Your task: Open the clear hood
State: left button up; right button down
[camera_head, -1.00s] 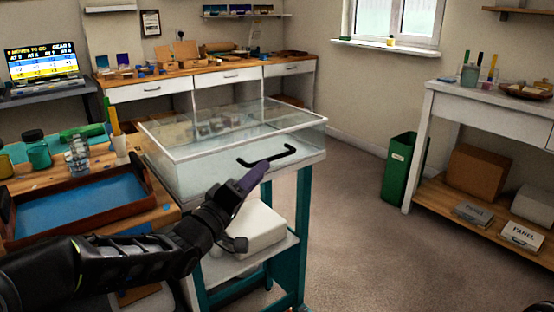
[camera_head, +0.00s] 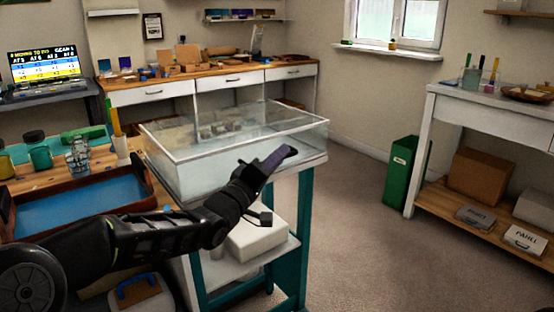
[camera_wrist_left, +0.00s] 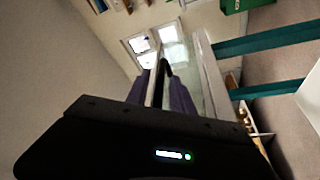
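The clear hood (camera_head: 205,155) is a glass-like box with a pale rim on a white-topped stand with teal legs. It sits down on the stand. My left gripper (camera_head: 282,154) is at the hood's front face, over the place of the black handle, which it mostly hides in the head view. In the left wrist view the black handle (camera_wrist_left: 166,66) runs between the two purple fingers of my left gripper (camera_wrist_left: 163,92). The fingers stand apart, with a gap visible between them. My right gripper is not in view.
A wooden bench with a blue-floored tray (camera_head: 85,205) and cups is left of the hood. A white box (camera_head: 256,232) lies on the stand's lower shelf. A green bin (camera_head: 405,170) and a white table (camera_head: 490,97) stand right. The floor between is clear.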

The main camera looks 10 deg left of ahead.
pick_arm(q)
grip_shut()
dwell(1.2)
